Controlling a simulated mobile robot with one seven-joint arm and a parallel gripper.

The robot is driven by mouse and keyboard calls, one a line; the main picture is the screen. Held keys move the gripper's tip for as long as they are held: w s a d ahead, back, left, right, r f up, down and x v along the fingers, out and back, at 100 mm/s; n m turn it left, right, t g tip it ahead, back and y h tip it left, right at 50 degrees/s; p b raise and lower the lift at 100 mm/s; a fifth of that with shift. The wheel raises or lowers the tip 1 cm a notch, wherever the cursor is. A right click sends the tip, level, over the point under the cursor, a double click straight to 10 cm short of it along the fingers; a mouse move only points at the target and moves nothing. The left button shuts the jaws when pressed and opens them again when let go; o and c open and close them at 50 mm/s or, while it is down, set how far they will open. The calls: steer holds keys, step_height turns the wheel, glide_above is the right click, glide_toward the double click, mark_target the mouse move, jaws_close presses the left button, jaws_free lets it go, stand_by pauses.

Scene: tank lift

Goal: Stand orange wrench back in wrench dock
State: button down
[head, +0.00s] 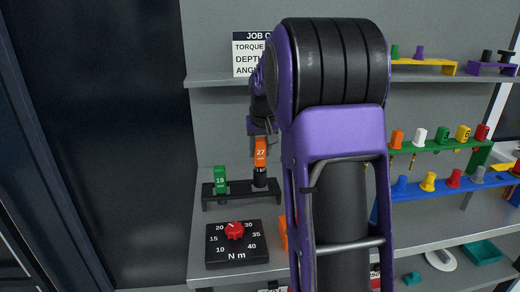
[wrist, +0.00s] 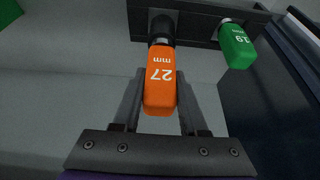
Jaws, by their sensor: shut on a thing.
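The orange wrench (head: 261,152), marked 27 mm, stands upright at the right part of the black wrench dock (head: 235,202). Its black lower end meets the dock; how deep it sits I cannot tell. My gripper (head: 262,133) is above it and shut on its orange handle. The wrist view shows the orange wrench (wrist: 160,82) between my two fingers (wrist: 161,76), with its black end at the dock (wrist: 194,28). A green wrench (head: 220,181) stands in the dock's left part and also shows in the wrist view (wrist: 237,47).
A black torque dial box (head: 236,256) with a red knob stands in front of the dock. A job card (head: 247,55) hangs behind, partly covered by my arm. Green (head: 430,146) and blue (head: 440,193) racks with coloured pieces are at right. An orange thing (head: 283,233) is mostly hidden.

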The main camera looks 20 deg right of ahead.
mark_target(260, 165)
steer(key=shift+f+b, duration=0.8)
steer(key=shift+f, duration=1.85)
steer(key=shift+c, duration=1.8)
jaws_free()
steer(key=shift+f, duration=0.1)
